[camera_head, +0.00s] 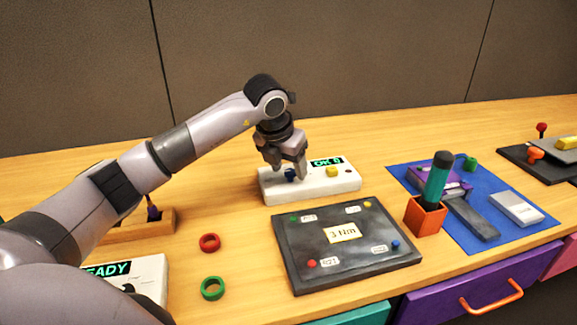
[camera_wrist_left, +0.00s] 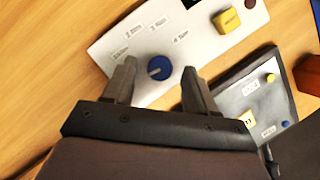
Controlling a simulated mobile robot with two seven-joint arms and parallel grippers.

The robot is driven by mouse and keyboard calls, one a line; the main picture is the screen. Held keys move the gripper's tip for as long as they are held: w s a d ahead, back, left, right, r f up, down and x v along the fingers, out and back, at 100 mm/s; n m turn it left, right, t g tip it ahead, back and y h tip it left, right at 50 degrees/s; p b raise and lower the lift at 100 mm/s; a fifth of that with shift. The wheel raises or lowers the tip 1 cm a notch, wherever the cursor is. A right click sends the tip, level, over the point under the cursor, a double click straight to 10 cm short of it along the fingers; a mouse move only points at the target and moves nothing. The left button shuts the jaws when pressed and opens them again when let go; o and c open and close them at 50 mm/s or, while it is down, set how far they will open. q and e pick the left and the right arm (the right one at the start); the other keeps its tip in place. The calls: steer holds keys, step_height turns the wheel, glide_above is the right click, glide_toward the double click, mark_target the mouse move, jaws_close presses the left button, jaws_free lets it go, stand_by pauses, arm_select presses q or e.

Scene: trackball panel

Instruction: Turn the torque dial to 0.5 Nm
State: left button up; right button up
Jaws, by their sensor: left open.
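The torque dial is a blue round knob with a dark pointer mark. It shows in the left wrist view (camera_wrist_left: 159,68) and, partly hidden, in the head view (camera_head: 290,174). A yellow block-shaped button (camera_head: 333,172) and a green-lit display (camera_head: 327,162), reading something like "OK", are on the same panel. My left gripper (camera_head: 288,176) points down over the dial. In the left wrist view its open fingers (camera_wrist_left: 158,82) stand on either side of the knob. I cannot tell whether they touch it.
A dark board (camera_head: 290,248) with a "3 Nm" card (camera_head: 342,232) lies in front of the panel. Red (camera_head: 210,243) and green (camera_head: 212,288) rings lie at left. An orange holder (camera_head: 425,217) with a green-handled tool (camera_head: 437,180) stands at right, by a blue mat (camera_head: 520,232).

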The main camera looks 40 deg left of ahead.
arm_select(q)
steer(key=shift+w+f, duration=0.1)
steer(key=shift+f, duration=0.1)
steer(key=c, duration=1.1)
steer(key=shift+o, duration=0.2)
steer(key=shift+m, duration=0.3)
steer(key=m, duration=0.1)
steer(key=m+h, duration=0.1)
steer(key=m, duration=0.1)
steer(key=shift+a+r+h+p, duration=0.1)
steer(key=shift+a+h+p, duration=0.1)
steer(key=shift+h+p, duration=0.1)
steer(key=m+h, duration=0.1)
steer(key=m, duration=0.2)
steer(key=shift+a+p, duration=0.1)
steer(key=shift+p, duration=0.2)
steer(key=shift+w+m, duration=0.1)
steer(key=shift+m, duration=0.3)
steer(key=shift+g, duration=0.3)
steer(key=shift+m, duration=0.4)
